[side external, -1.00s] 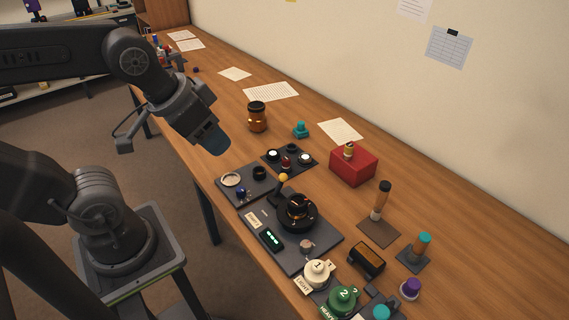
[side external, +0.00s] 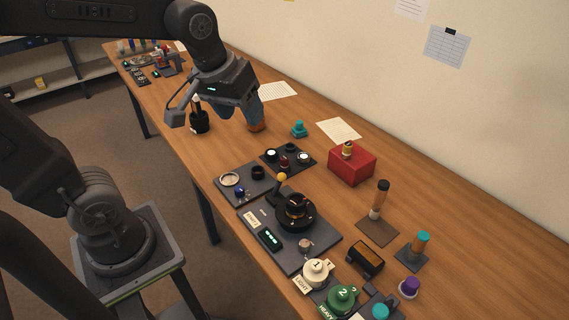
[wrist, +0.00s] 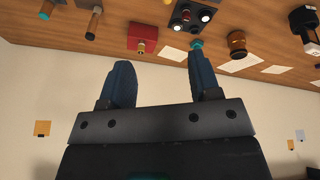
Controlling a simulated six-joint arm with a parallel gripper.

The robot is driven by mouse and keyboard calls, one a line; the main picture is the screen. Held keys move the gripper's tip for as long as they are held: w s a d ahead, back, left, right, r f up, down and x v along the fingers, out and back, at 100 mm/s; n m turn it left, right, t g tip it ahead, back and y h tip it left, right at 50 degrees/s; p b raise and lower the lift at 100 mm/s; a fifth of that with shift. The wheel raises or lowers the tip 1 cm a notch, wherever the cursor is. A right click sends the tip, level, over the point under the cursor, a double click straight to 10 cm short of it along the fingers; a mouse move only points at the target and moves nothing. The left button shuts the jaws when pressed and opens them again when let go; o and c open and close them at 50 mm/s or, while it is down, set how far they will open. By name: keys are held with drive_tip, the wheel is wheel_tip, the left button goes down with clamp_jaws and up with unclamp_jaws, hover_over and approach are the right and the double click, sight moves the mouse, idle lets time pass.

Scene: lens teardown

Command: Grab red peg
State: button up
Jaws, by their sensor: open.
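A small dark red piece (side external: 284,162), the likeliest red peg, stands on a dark square plate (side external: 298,168) between round parts in the side view. It also shows in the wrist view (wrist: 185,15) near the top edge. My gripper (side external: 243,112) is in the air over the far part of the table, beyond the plate, and partly hides an amber jar. Its two blue fingers (wrist: 161,62) are apart with nothing between them in the wrist view.
A red box (side external: 352,166) with a small gold-topped piece stands right of the plate. A dark tray (side external: 262,194) and a larger device (side external: 294,212) lie nearer.

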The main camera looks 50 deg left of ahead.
drive_tip(key=w+a+f+n+g, duration=0.1)
drive_tip(key=w+a+f+n, duration=0.25)
drive_tip(key=w, duration=0.25)
drive_tip(key=w+a+f+n+g, duration=0.1)
drive_tip(key=w+a+f+n, duration=0.1)
drive_tip(key=w+n, duration=0.3)
drive_tip(key=n+g, duration=0.2)
drive_tip(key=n, duration=0.3)
hover_over(285, 157)
wheel_tip(285, 157, down, 9)
wheel_tip(285, 157, down, 14)
drive_tip(key=shift+s+r, duration=0.1)
drive_tip(key=shift+c, duration=0.4)
drive_tip(key=c, duration=0.9)
